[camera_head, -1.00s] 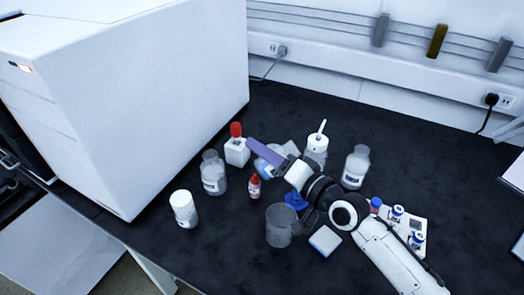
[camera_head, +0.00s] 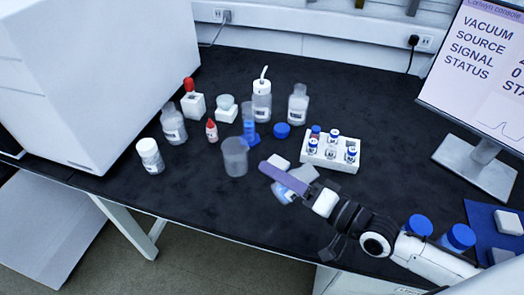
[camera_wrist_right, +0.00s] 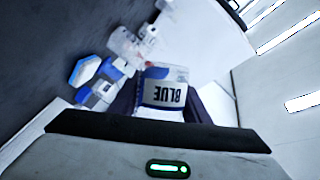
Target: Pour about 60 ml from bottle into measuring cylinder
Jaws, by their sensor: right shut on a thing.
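My right gripper (camera_head: 277,177) is shut on a clear bottle (camera_head: 284,194), over the front part of the black bench, right of the grey beaker. Its fingers hide part of the bottle in the head view. In the right wrist view the bottle (camera_wrist_right: 165,92) sits between the fingers, its label reading BLUE upside down; its mouth is not clear. The measuring cylinder (camera_head: 249,122), slim and blue-tinted on a blue foot, stands upright behind the beaker, apart from the bottle. A blue cap (camera_head: 282,131) lies right of the cylinder. My left gripper is not in view.
The grey beaker (camera_head: 235,158) stands just in front of the cylinder. A white vial rack (camera_head: 331,152) is to the right, with a monitor (camera_head: 480,100) beyond. A wash bottle (camera_head: 262,100), red-topped bottle (camera_head: 193,101) and several others stand behind and left.

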